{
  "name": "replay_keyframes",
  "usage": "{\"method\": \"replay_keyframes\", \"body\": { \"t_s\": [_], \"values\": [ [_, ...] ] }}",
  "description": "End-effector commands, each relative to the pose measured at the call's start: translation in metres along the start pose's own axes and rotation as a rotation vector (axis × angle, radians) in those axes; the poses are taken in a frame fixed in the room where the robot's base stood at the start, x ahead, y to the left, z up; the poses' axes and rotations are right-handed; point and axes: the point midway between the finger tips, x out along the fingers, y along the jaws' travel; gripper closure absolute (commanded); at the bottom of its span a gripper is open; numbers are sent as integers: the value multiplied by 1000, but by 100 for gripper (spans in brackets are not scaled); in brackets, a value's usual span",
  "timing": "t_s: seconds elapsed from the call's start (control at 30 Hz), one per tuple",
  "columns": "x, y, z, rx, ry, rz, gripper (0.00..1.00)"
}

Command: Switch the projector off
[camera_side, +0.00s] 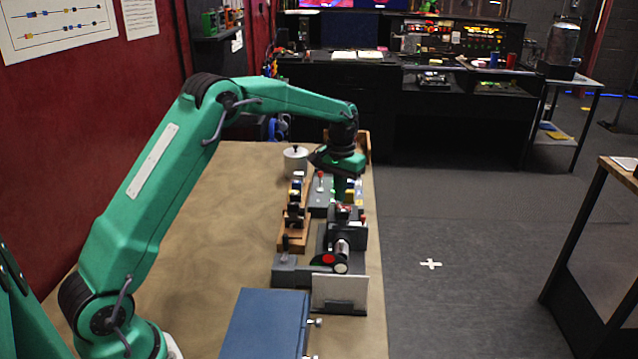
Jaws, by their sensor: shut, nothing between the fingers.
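My gripper (340,188) points down at the far half of the table, over a cluster of small dark devices. It looks shut and holds nothing that I can see. Just below and nearer stands a dark device with a silver cylinder (342,249), possibly the projector; I cannot tell for sure. A red round part (328,259) and a pale round part (341,267) sit at its near end. A grey box with a red-knobbed lever (320,182) stands left of my gripper. My gripper hides part of the devices behind it, and whether it touches anything is unclear.
A wooden rack (296,217) with dark pieces stands left of the devices. A white lidded pot (295,160) is behind it. A pale upright card (340,292) and a blue case (265,325) are nearer. The table's left part (200,230) is clear.

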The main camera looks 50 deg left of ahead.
Motion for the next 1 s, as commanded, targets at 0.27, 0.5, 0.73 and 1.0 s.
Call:
{"method": "replay_keyframes", "body": {
  "t_s": [0.27,0.5,0.73,1.0],
  "values": [
    [0,0,0,0,0,0,100],
    [0,0,0,0,0,0,100],
    [2,0,0,0,0,0,100],
    [5,0,0,0,0,0,100]
  ]
}}
